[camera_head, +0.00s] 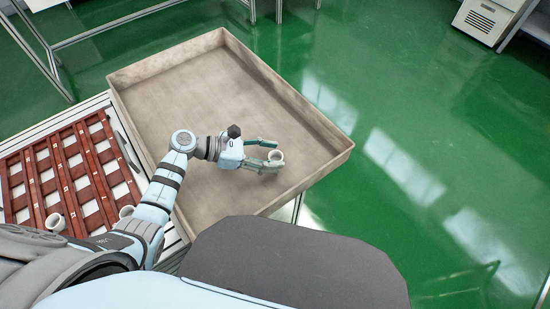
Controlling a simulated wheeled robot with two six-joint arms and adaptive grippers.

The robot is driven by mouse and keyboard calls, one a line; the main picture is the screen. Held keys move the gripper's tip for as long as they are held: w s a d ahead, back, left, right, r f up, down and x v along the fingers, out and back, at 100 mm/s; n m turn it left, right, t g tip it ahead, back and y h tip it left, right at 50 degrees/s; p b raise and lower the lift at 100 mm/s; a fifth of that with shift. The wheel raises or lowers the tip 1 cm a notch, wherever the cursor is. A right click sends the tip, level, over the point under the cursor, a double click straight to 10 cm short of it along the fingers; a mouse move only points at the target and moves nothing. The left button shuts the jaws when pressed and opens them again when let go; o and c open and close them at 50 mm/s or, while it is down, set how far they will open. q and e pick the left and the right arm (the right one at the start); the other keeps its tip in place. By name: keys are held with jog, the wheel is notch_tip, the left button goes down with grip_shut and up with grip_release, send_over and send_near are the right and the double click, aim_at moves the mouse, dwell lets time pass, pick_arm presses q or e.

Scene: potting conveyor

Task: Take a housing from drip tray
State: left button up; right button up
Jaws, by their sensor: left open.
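The drip tray (230,80) is a large, shallow, beige-grey box with raised walls. One housing (275,157), a small white ring-like cup, is in the tray toward its right side. My left gripper (272,156) is open, with its fingers reaching to the housing. One finger passes behind it and the other in front of it in the picture. I cannot tell whether either finger touches it. No other housing shows in the tray. My right gripper is not in view.
A red-brown slotted rack (70,165) with pale squares stands left of the tray. White ring-like parts (55,222) sit at its near edge. The tray's walls stand around my left gripper, and the rest of its floor is bare. Green floor (430,130) lies open to the right.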

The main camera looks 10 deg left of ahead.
pick_arm(q)
jog(key=shift+w+d+f, duration=0.25)
jog(key=shift+d+f, duration=0.05)
jog(key=shift+d, duration=0.3)
jog(key=shift+a, duration=0.1)
jog(key=c, duration=0.9)
jog(key=shift+c, duration=0.2)
